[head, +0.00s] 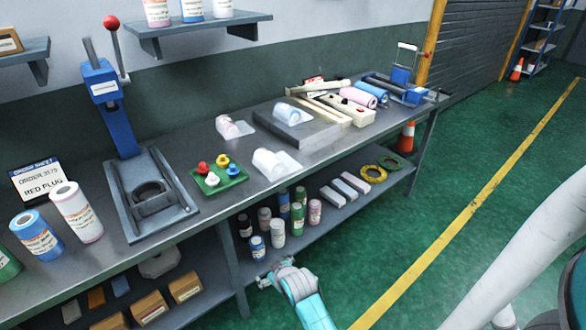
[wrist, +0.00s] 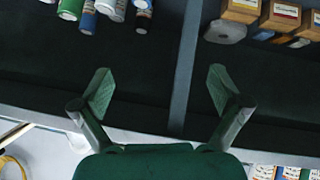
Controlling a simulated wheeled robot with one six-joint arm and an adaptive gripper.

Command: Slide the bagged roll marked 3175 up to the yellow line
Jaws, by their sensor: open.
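No 3175 mark is readable on any bag. A sheet (head: 38,180) at the left back appears to read "ORDER 3175" and "RED PLUG". A yellow line (head: 462,218) runs along the green floor; none is clear on the bench. My gripper (head: 274,272) is in front of the lower shelf, below the bench top, apart from the rolls. In the wrist view my gripper (wrist: 160,88) is open and empty.
A blue press (head: 112,105) stands on the bench left of a green tray (head: 218,178) with coloured plugs. Unbagged rolls (head: 77,212) stand at the left. The lower shelf holds several rolls (head: 278,233) and boxes (head: 150,307). An orange cone (head: 406,138) is behind the bench's far end.

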